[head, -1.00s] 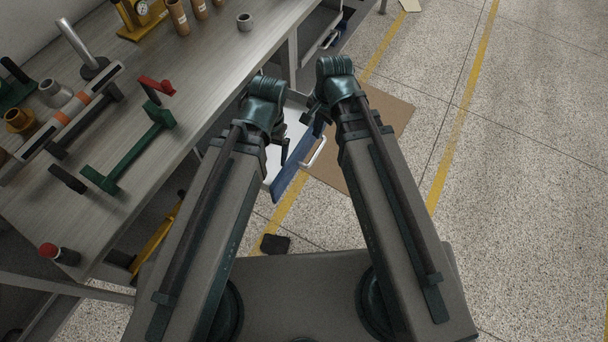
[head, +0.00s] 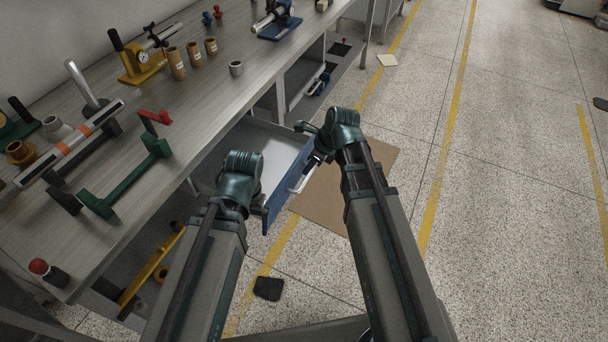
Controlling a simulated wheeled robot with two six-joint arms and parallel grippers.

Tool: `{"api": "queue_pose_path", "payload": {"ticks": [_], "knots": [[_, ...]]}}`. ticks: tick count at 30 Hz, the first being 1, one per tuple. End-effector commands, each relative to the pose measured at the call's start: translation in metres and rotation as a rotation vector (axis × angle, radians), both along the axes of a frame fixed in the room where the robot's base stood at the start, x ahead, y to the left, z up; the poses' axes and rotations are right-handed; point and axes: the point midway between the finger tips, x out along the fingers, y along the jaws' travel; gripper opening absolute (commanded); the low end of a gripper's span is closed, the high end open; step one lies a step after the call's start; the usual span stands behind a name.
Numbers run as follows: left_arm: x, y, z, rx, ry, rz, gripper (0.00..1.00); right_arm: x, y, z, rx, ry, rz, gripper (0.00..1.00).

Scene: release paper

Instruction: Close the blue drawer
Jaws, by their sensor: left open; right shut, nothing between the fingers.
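The blue drawer stands pulled out from under the workbench, its blue front (head: 276,208) facing the aisle and its pale inside (head: 274,160) showing. A white handle (head: 302,178) sits on the front. My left gripper (head: 262,204) is open, close to the near end of the drawer front; I cannot tell whether it touches. My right gripper (head: 308,142) is shut and empty by the far end of the front, near the handle; contact there cannot be told. My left wrist hides part of the drawer's near side.
The workbench (head: 210,88) carries a green frame (head: 128,180), brown cylinders (head: 193,55) and a yellow gauge stand (head: 140,66). A brown mat (head: 335,190) lies on the floor beyond the drawer. A dark object (head: 268,288) lies on the floor nearby.

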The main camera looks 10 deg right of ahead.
Motion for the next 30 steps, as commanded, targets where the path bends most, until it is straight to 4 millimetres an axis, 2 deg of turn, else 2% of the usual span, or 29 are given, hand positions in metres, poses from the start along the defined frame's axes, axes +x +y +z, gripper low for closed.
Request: {"api": "queue_pose_path", "payload": {"ticks": [19, 24, 30], "knots": [[0.0, 0.0, -0.081, 0.0, 0.0, -0.001, 0.92, 0.018, 0.024, -0.081, -0.001, 0.0, 0.003, 0.0], [0.0, 0.0, -0.089, 0.0, 0.0, -0.001, 0.92, 0.021, 0.028, -0.09, -0.001, 0.0, 0.002, 0.0], [0.0, 0.0, -0.089, 0.0, 0.0, -0.001, 0.92, 0.021, 0.029, -0.089, -0.001, 0.0, 0.002, 0.0]]}}
